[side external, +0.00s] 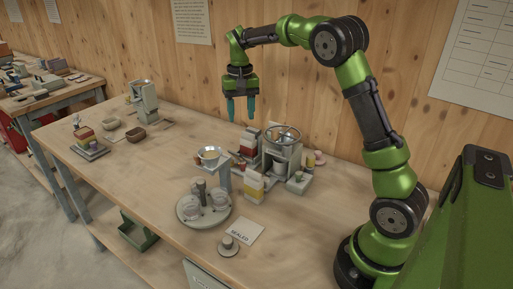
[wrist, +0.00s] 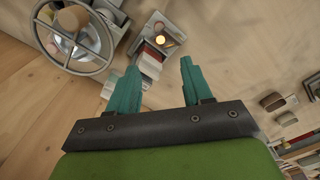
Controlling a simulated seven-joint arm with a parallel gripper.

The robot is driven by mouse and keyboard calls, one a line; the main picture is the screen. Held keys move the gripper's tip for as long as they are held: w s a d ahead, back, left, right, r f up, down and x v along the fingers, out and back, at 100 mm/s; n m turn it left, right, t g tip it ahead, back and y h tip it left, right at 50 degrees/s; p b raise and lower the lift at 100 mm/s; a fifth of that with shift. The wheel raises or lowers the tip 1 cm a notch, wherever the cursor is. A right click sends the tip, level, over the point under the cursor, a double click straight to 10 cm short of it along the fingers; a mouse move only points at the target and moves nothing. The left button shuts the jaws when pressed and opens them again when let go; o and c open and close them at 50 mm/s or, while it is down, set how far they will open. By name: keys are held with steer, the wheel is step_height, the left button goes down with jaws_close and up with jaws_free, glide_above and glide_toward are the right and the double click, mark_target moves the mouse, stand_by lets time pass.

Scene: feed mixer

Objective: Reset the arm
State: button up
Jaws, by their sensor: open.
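My gripper (side external: 242,108) hangs from my green arm above the back half of the bench, with its teal fingers pointing down. The fingers are apart with nothing between them, as the wrist view also shows (wrist: 158,85). It is clear of the bench and of the objects below it. The feed mixer with a handwheel (side external: 283,150) stands on the bench to the lower right of the gripper. Its wheel fills the upper left of the wrist view (wrist: 73,37).
The wooden bench (side external: 130,178) has free room at its front left. A grey machine (side external: 144,100) stands farther left.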

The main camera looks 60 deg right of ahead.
steer(key=s+a+r+n+t+y, duration=0.1)
steer(key=s+a+r+n+t, duration=0.1)
steer(key=s+a, duration=0.6)
steer(key=s+a+r+n+t+y, duration=0.1)
steer(key=s+a+r+n+t, duration=0.1)
steer(key=s+a+t, duration=0.3)
steer(key=s+a+r, duration=0.1)
steer(key=s+a, duration=0.3)
steer(key=s, duration=0.5)
steer(key=shift+s+a, duration=0.2)
steer(key=shift+a, duration=0.05)
steer(key=shift+c, duration=0.2)
